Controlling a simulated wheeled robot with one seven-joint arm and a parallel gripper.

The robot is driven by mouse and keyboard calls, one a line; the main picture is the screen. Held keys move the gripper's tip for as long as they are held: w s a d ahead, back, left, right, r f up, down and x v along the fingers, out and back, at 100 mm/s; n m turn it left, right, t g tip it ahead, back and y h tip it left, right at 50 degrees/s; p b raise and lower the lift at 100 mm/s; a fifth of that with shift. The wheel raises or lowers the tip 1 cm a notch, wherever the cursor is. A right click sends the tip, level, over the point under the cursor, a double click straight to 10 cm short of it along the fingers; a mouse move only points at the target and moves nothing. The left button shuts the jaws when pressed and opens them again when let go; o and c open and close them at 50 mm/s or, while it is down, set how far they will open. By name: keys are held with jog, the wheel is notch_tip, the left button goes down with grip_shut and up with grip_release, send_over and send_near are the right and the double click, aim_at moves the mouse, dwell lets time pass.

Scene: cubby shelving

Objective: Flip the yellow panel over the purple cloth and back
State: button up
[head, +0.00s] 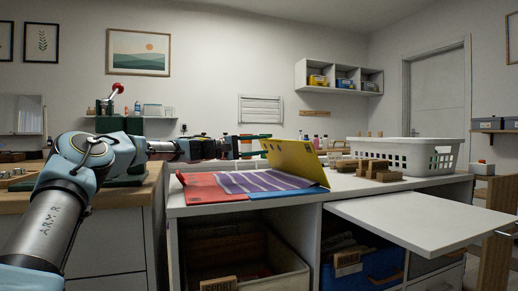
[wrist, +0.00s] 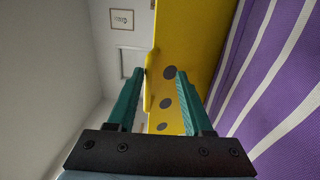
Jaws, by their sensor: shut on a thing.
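In the wrist view, the yellow panel (wrist: 200,38) with dark round spots passes between the green fingers of my gripper (wrist: 162,75). The purple cloth (head: 262,183) with pale stripes lies flat below; in the wrist view the cloth (wrist: 280,90) fills the right side. A red panel (head: 203,190) lies flat at the left, and a blue panel (head: 290,191) shows under the cloth's front right.
A white basket (head: 425,153) and several wooden blocks (head: 375,168) stand right of the yellow panel. A white board (head: 425,220) juts out at the front right. Open cubbies with bins (head: 245,272) are below. Small bottles (head: 318,141) stand behind the panel.

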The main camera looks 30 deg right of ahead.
notch_tip(320, 180, up, 9)
jog(key=p, duration=0.1)
jog(key=shift+p, duration=0.35)
jog(key=shift+a, duration=0.1)
